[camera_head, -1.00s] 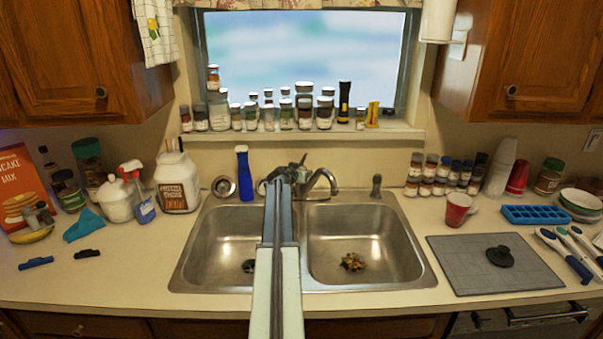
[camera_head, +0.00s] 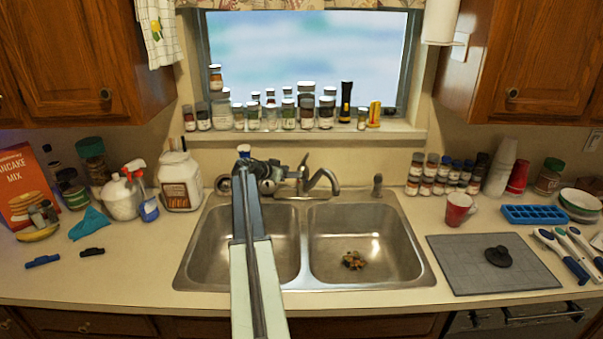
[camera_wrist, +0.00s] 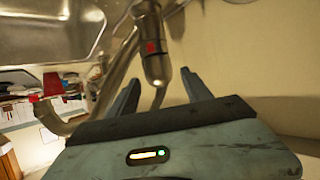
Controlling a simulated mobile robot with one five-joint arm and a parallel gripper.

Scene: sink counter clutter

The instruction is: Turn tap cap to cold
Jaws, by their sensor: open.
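The metal tap (camera_head: 318,180) stands behind the double sink with its spout curving right. In the wrist view the tap's rounded cap (camera_wrist: 156,68) shows close up, with a red mark on its side. My gripper (camera_wrist: 161,78) is open, with one finger on each side of the cap's end. I cannot tell whether either finger touches it. In the head view my arm reaches over the left basin to just left of the tap, and my gripper (camera_head: 266,177) is small and partly hidden there.
The steel sink (camera_head: 303,245) has food scraps (camera_head: 353,260) in its right basin. A white jar (camera_head: 180,183) stands left of the sink. Spice jars line the window sill. A red cup (camera_head: 458,210) and a grey board (camera_head: 490,263) are on the right counter.

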